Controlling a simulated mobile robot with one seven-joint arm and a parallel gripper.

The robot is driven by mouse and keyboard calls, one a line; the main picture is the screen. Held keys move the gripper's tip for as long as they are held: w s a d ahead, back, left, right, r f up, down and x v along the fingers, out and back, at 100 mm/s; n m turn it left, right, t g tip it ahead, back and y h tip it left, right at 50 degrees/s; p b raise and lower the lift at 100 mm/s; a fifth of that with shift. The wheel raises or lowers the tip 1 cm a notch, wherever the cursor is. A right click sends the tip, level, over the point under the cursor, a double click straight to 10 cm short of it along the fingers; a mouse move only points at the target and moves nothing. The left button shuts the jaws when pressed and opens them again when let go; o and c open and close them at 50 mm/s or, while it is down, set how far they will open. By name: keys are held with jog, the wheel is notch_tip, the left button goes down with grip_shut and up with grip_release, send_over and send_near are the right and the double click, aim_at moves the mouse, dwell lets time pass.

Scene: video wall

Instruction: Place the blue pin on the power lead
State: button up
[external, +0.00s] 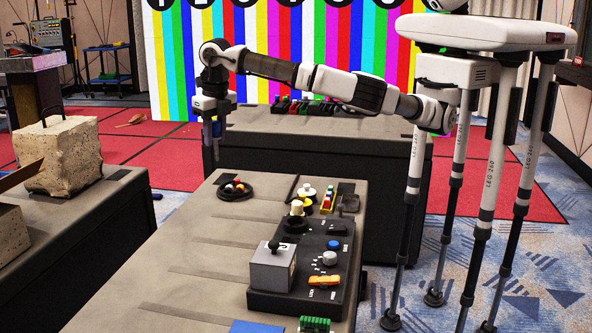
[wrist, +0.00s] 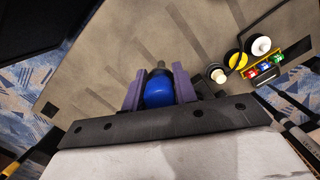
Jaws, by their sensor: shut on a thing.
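My gripper (external: 213,136) hangs from my outstretched arm, pointing down near the far left end of the front table. In the wrist view my gripper (wrist: 159,88) has its two purple fingers shut on the blue pin (wrist: 158,93), a rounded blue piece with a darker tip. In the external view the pin is too small to make out clearly. A coiled black lead (external: 235,196), which looks like the power lead, lies on the table's far left part.
White and yellow round pieces (external: 306,190) and a yellow rack (external: 328,201) of coloured pieces stand right of the coil. A black control panel (external: 322,262) with a grey lever box is nearer. The table's left side is bare. Concrete blocks (external: 60,155) stand on another table at left.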

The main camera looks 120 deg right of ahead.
jog(key=s+d+r+m+g, duration=0.1)
jog(key=s+d+r+m, duration=0.1)
jog(key=s+d+m, duration=0.75)
jog(key=m, duration=0.4)
send_over(243, 186)
jog(key=shift+n, duration=0.25)
notch_tip(243, 186, down, 19)
jog(key=shift+w+f+p, duration=0.1)
jog(key=shift+p, duration=1.1)
jog(key=shift+a, duration=0.1)
jog(key=shift+f, duration=0.1)
jog(key=o, duration=1)
